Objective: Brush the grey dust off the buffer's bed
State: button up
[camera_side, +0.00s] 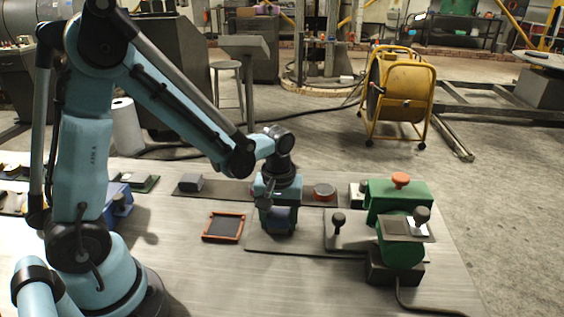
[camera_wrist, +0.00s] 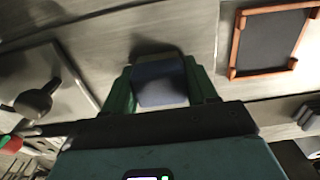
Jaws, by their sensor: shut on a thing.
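The green machine (camera_side: 400,195) with a red knob on top, apparently the buffer, stands at the right of the table. A flat grey plate with a black knob (camera_side: 338,222) sits at its left side; a similar knob shows at the left of the wrist view (camera_wrist: 35,100). My gripper (camera_side: 279,228) is low over the table, left of the machine, pointing down. In the wrist view its green fingers (camera_wrist: 160,85) are shut on a dark blue block (camera_wrist: 160,80), possibly the brush's handle. The block's underside and any bristles are hidden. I cannot make out grey dust.
A shallow orange-rimmed tray (camera_side: 223,227) with a dark inside lies left of my gripper; it also shows in the wrist view (camera_wrist: 270,42). Behind are a dark strip with a grey block (camera_side: 190,183) and a round red-rimmed piece (camera_side: 324,191). The front table is clear.

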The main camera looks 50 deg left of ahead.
aim_at(308, 229)
jog(key=shift+w+d, duration=2.2)
jog(key=shift+d, duration=0.05)
jog(key=shift+s+a, duration=3.5)
jog(key=shift+a, duration=0.15)
jog(key=shift+w+d, duration=0.2)
jog(key=shift+w, duration=0.45)
jog(key=shift+w+d+f, duration=0.1)
jog(key=shift+w+d, duration=3.1)
jog(key=shift+d, duration=0.05)
jog(key=shift+s+a, duration=3.45)
jog(key=shift+a, duration=0.1)
jog(key=shift+s+a, duration=0.1)
notch_tip(308, 229, up, 8)
